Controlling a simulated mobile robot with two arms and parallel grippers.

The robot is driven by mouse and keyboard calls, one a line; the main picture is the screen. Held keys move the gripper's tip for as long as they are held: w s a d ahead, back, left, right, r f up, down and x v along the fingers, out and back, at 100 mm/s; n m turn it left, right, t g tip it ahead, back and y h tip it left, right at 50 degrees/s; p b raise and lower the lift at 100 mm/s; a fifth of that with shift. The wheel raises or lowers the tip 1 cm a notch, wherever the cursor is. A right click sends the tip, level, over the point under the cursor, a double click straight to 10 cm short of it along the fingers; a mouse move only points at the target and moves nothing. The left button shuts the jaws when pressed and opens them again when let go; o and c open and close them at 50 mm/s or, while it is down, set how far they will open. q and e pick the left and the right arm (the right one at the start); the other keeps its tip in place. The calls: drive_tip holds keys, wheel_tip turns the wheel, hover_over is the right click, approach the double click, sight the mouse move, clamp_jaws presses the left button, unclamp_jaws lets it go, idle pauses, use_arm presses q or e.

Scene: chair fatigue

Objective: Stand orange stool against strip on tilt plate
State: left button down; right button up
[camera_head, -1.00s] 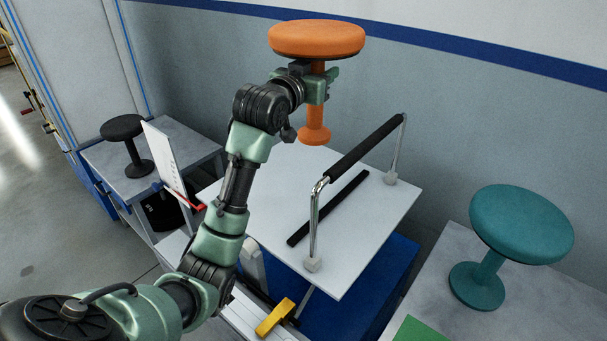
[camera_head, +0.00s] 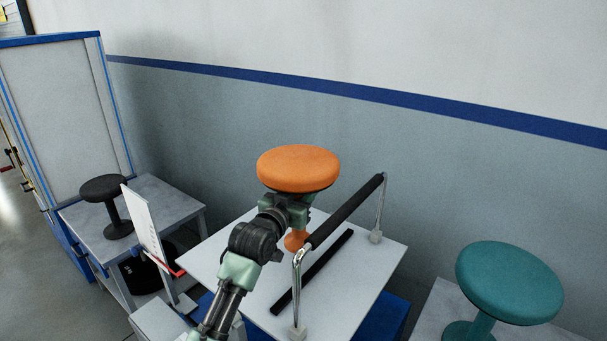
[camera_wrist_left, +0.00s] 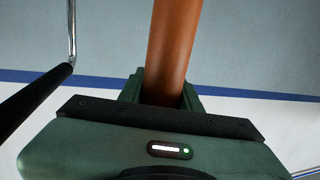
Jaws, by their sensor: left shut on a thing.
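The orange stool (camera_head: 298,168) is upright, its seat above my left gripper (camera_head: 292,212). My left gripper is shut on the stool's stem, which also shows in the left wrist view (camera_wrist_left: 174,50). The stool's small base (camera_head: 296,241) shows over the white tilt plate (camera_head: 230,268), left of the black strip (camera_head: 312,272). I cannot tell whether the base touches the plate. A chrome rail with a black padded bar (camera_head: 345,211) rises over the plate, right of the stool. My right gripper is not in view.
A teal stool (camera_head: 509,283) stands on a grey table at the right. A black stool (camera_head: 104,190) stands on another table at the left, beside an upright white panel (camera_head: 148,228). The wall is close behind the plate.

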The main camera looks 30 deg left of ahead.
use_arm(q)
drive_tip(key=shift+f, duration=2.15)
drive_tip(key=c, duration=1)
unclamp_jaws()
drive_tip(key=shift+f, duration=0.25)
drive_tip(key=shift+s, duration=0.6)
drive_tip(key=s+b, duration=0.1)
drive_tip(key=s, duration=1)
drive_tip(key=shift+d+r, duration=0.3)
drive_tip(key=shift+d, duration=0.1)
